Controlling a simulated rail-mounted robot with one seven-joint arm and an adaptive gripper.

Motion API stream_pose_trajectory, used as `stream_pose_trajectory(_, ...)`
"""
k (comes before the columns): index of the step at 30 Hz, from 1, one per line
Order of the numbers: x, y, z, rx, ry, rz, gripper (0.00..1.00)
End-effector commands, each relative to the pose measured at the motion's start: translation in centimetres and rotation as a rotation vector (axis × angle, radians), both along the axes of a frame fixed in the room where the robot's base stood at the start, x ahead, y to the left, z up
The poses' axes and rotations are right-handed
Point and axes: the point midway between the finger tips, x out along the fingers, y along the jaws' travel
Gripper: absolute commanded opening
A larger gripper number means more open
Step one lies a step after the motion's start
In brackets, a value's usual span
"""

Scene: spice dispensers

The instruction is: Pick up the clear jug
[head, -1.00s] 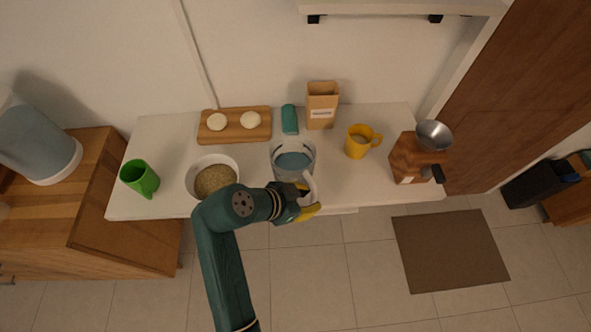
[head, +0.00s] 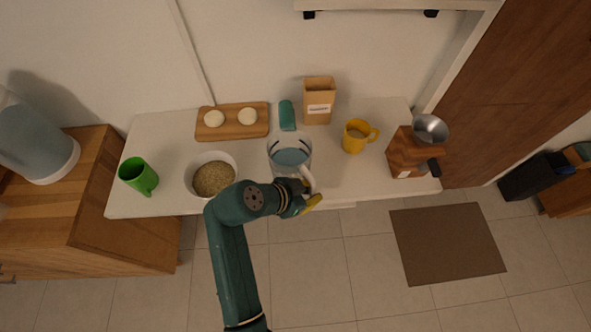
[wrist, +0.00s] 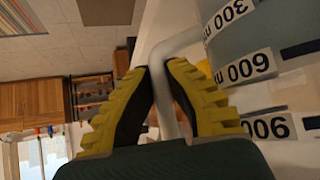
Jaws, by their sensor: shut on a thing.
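The clear jug (head: 291,158) stands out at the front middle of the white table in the head view, with bluish content inside and its pale handle toward me. In the wrist view its wall (wrist: 275,95) shows printed volume labels. My gripper (head: 309,197) is at the handle, at the table's front edge. In the wrist view the yellow-and-black fingers (wrist: 157,85) are shut on the pale handle (wrist: 168,55), one on each side. I cannot tell whether the jug's base touches the table.
On the table (head: 345,184) are a bowl of grain (head: 213,178) left of the jug, a green mug (head: 138,175), a wooden board (head: 232,131) with two pale round pieces, a teal item (head: 287,115), a carton (head: 319,101), a yellow mug (head: 355,136) and a wooden grinder (head: 408,153).

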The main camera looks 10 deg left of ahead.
Motion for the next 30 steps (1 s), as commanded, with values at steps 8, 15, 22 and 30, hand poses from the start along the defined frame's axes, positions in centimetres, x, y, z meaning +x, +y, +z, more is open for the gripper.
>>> stream_pose_trajectory(8, 0.0, 0.0, 0.3, -0.001, 0.000, -0.001, 0.00)
stream_pose_trajectory(15, 0.1, 0.0, 2.0, 0.000, -0.003, -0.001, 0.00)
stream_pose_trajectory(22, 0.1, 0.0, 4.7, 0.001, -0.006, -0.001, 0.00)
stream_pose_trajectory(30, 0.0, 0.0, 7.7, 0.000, -0.006, -0.001, 0.00)
